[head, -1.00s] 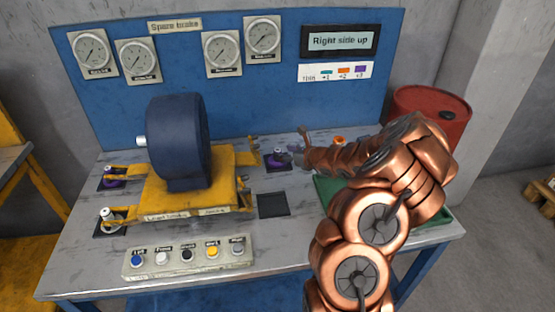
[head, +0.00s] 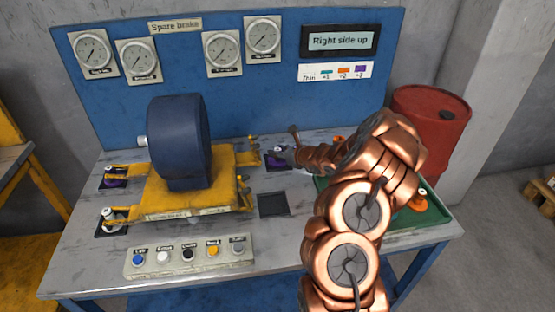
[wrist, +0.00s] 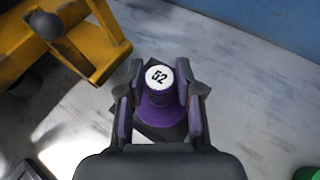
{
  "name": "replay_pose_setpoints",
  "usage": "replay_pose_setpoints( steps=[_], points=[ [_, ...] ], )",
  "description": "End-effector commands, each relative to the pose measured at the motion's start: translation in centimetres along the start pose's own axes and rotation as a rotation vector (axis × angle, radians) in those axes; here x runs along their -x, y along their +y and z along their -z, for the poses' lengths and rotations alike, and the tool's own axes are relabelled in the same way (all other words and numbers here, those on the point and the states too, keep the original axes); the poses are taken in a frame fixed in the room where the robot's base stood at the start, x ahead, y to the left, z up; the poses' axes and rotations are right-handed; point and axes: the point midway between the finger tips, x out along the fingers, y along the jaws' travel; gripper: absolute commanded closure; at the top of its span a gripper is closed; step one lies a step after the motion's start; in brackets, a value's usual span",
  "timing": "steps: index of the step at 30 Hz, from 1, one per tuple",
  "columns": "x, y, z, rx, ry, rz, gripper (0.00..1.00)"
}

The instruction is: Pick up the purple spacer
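The purple spacer (wrist: 157,108) stands upright with a white cap marked "G2" or "62". In the wrist view it sits between the two fingers of my gripper (wrist: 164,88). The fingers are apart, one on each side and close to it. I see no clear grip, though the contact is hard to make out. In the head view this purple spacer (head: 277,160) stands on a dark square at the back of the bench, right of the yellow mount. My gripper (head: 287,150) reaches it from the right and partly covers it.
The blue motor (head: 180,142) stands on the yellow mount (head: 195,202), whose arm (wrist: 85,45) is close to my gripper. More purple pieces (head: 112,182) are at the left. A button panel (head: 190,257) lies in front. A green tray (head: 432,214) is behind my arm.

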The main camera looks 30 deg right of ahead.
Motion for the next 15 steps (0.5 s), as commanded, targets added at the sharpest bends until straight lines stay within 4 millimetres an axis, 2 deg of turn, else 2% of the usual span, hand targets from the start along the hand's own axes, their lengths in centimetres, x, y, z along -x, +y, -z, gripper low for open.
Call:
replay_pose_setpoints(
  steps=[1,9,15],
  points=[
    [0.00,0.00,0.00,0.000,0.000,0.000,0.74],
    [0.01,-0.01,-0.01,0.000,0.000,0.000,1.00],
    [0.01,-0.01,-0.03,0.000,0.000,0.000,1.00]
  ],
)
